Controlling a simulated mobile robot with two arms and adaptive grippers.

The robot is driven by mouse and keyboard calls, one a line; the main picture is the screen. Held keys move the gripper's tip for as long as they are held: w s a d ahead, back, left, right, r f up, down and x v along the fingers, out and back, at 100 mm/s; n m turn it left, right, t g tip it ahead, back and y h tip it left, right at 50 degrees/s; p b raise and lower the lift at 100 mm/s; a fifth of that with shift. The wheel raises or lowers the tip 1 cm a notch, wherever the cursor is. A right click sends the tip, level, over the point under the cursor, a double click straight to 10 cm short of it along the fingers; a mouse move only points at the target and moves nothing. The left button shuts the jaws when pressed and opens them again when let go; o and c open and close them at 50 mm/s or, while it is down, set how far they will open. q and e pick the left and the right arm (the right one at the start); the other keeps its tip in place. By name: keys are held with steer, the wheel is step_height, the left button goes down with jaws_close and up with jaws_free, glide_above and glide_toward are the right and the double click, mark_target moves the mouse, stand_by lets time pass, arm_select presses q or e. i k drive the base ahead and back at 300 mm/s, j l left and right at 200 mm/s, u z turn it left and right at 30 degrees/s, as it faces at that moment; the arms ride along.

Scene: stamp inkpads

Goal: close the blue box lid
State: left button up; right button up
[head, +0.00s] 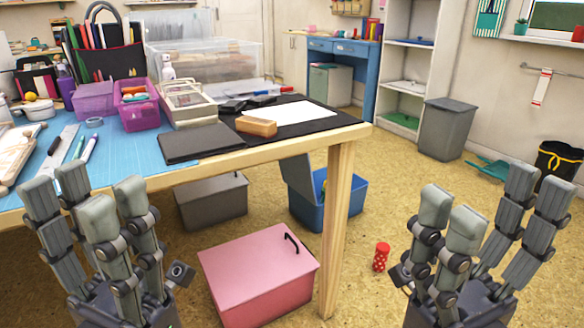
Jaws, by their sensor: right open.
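A blue box (352,209) stands on the floor beneath the table, partly hidden behind a wooden table leg. Its grey-blue lid (298,178) is raised and tilted up at the box's left side, so the box is open. Something yellow shows inside. My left gripper (85,198) is at the lower left in front of the table, empty, with its fingers apart. My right gripper (492,204) is at the lower right, open and empty. Both grippers are apart from the box.
The table (240,159) with a cluttered top overhangs the box. A pink box (255,270) with a black handle is closed in front. A grey box (212,202) stands left of the blue one. A red can (381,257) stands right of the leg. Floor at right is mostly clear.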

mark_target(297, 173)
steer(key=i+l, duration=0.3)
steer(key=l, duration=0.15)
steer(key=i+l, duration=0.25)
steer(key=l, duration=0.25)
steer(key=i+l, duration=0.3)
steer(key=l, duration=0.15)
steer(key=i+l, duration=0.1)
steer(key=i, duration=0.35)
steer(key=i+l, duration=0.1)
steer(key=i, duration=0.4)
steer(key=l+z, duration=0.05)
